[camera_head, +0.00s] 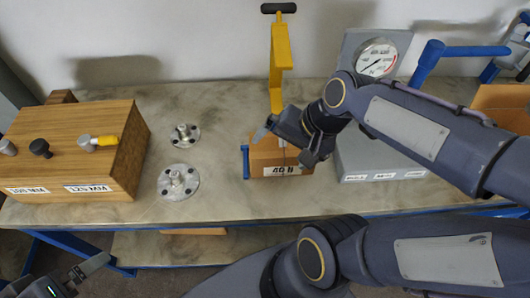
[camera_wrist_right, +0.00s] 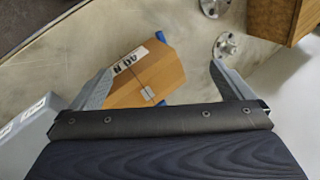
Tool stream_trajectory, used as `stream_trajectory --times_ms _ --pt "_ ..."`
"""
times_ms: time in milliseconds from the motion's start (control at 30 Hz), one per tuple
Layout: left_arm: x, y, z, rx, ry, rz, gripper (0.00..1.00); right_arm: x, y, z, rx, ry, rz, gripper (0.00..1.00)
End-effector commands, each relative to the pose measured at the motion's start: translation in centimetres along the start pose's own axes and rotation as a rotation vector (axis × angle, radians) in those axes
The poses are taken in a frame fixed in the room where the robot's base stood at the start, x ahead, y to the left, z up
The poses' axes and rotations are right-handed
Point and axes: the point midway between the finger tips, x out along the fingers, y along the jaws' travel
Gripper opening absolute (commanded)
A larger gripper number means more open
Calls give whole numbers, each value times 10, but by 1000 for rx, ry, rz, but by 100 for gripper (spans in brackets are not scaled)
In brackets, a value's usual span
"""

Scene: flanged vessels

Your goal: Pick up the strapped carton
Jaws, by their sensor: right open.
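The strapped carton (camera_head: 268,158) is a small brown box on the bench, with a white label reading "40 N" on its front. In the right wrist view the carton (camera_wrist_right: 150,75) lies between the two spread fingers, nearer the left one, with a small pale clip on its strap. My right gripper (camera_head: 285,146) is open and above the carton, hiding part of its top. Its fingers also show in the right wrist view (camera_wrist_right: 161,88); I cannot tell whether they touch the carton. My left gripper (camera_head: 80,275) is partly in view at the bottom left, away from the carton.
A grey gauge box (camera_head: 378,160) is close on the right. Two metal flanges (camera_head: 178,182) and a wooden box (camera_head: 85,150) are left.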

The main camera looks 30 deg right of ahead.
Motion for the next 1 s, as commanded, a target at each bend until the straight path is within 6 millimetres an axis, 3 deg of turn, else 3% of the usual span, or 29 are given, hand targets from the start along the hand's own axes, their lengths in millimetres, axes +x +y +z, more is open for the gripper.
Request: stream_trajectory --times_ms 267,500,600,1000 --pt "-2 1 -1 0 0 0 100 21 7 -47 520 -43 77 100" --pt "-4 2 -2 0 0 0 100 51 27 -92 1054 -61 161 100" --pt "-4 2 -2 0 0 0 100 61 35 -103 1205 -62 184 100" --pt "-6 3 -3 0 0 0 100 100 42 -100 1267 -63 196 100"
